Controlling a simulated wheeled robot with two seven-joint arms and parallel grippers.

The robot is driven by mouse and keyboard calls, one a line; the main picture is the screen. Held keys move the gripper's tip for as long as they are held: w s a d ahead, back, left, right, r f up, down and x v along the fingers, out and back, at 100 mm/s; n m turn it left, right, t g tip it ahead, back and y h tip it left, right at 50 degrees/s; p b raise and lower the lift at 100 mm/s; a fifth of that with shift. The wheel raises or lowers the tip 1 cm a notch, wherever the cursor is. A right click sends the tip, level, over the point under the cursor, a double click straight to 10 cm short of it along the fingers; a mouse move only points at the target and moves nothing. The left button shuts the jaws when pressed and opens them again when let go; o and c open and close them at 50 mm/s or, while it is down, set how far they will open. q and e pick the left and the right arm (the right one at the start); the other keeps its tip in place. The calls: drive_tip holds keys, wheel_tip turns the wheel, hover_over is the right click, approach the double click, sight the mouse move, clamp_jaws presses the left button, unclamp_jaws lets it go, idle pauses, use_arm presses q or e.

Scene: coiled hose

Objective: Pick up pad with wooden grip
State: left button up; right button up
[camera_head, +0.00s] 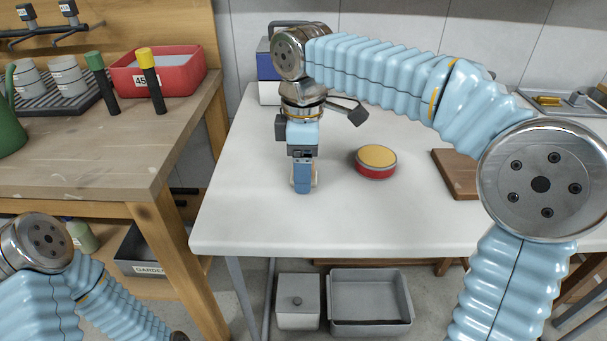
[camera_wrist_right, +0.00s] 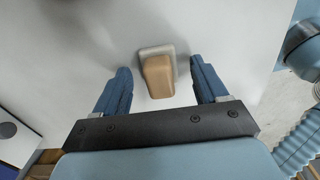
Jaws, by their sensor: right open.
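The pad with wooden grip (camera_wrist_right: 158,78) lies on the white table (camera_head: 240,215). In the right wrist view it shows a tan wooden block on a pale grey base. My right gripper (camera_head: 302,188) points down over it near the table's left part. In the wrist view its two blue fingers (camera_wrist_right: 160,66) are open, one on each side of the grip, with gaps to both. In the head view the gripper hides most of the pad. Of my left arm only links show at lower left; its gripper is out of frame.
A round red tin with a yellow top (camera_head: 376,160) stands right of the gripper. A brown wooden board (camera_head: 457,172) lies further right. A blue and white box (camera_head: 267,80) stands behind. A wooden bench (camera_head: 150,160) is at left. The table front is clear.

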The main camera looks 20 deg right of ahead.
drive_tip(key=c, duration=1.1)
drive_tip(key=shift+c, duration=0.2)
drive_tip(key=shift+r, duration=0.4)
drive_tip(key=r, duration=0.3)
drive_tip(key=shift+s+a+r+p, duration=0.1)
drive_tip(key=shift+s+a+p, duration=0.05)
drive_tip(key=shift+s+p, duration=0.15)
drive_tip(key=s+a+r, duration=0.7)
drive_tip(key=s+r, duration=0.2)
drive_tip(key=s, duration=0.2)
drive_tip(key=shift+s+p, duration=0.2)
drive_tip(key=shift+p, duration=0.15)
